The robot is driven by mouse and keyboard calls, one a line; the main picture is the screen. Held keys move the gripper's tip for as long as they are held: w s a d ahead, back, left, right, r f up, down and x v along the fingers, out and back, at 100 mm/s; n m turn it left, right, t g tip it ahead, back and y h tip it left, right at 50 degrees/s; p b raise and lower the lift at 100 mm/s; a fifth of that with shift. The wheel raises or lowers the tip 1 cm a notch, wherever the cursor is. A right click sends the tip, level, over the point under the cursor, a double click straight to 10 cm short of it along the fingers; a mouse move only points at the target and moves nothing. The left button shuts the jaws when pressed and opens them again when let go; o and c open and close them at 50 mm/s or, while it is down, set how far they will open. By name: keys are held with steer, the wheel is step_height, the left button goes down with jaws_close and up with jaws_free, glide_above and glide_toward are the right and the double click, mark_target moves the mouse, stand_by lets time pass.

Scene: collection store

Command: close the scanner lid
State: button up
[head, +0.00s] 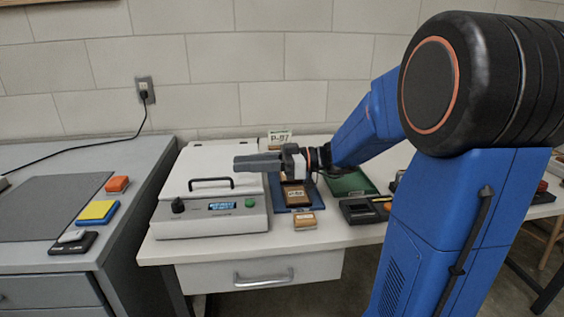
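The scanner (211,223) is a white box on the white table, with a black knob, a lit display and a green button on its front. Its white lid (210,165) has a black handle (211,184) along the front edge. The lid looks down on the body; I cannot tell whether a small gap is left. My gripper (236,162) points left, in front of or over the lid's right part, and hides some of it. It appears above the handle's height with nothing visible in it. Its fingers are seen from the side, so their opening is unclear.
Right of the scanner are a blue tray (277,196) with a brown framed item (296,196), a small tan box (304,220), a green board (350,184) and a black tray (360,211). A grey cabinet (125,180) with several small items stands left. The wall is close behind.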

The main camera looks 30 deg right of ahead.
steer(key=v, duration=0.9)
steer(key=shift+s+d, duration=0.15)
steer(key=shift+d, duration=0.1)
